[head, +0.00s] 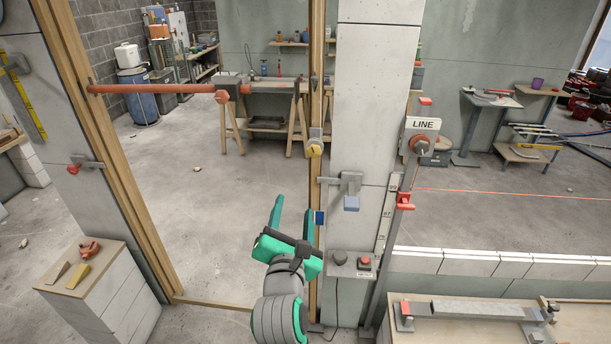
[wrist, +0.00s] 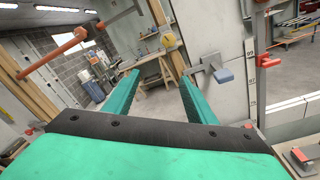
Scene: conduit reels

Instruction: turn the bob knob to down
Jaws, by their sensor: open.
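No label reading "bob" is legible, so I cannot tell for certain which knob is the bob knob. A yellow round knob (head: 315,149) sits on the wooden post, with a dark mark on its face; it also shows in the wrist view (wrist: 169,42).
A red bar (head: 155,89) crosses the opening at upper left. The doorway floor is mostly clear.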

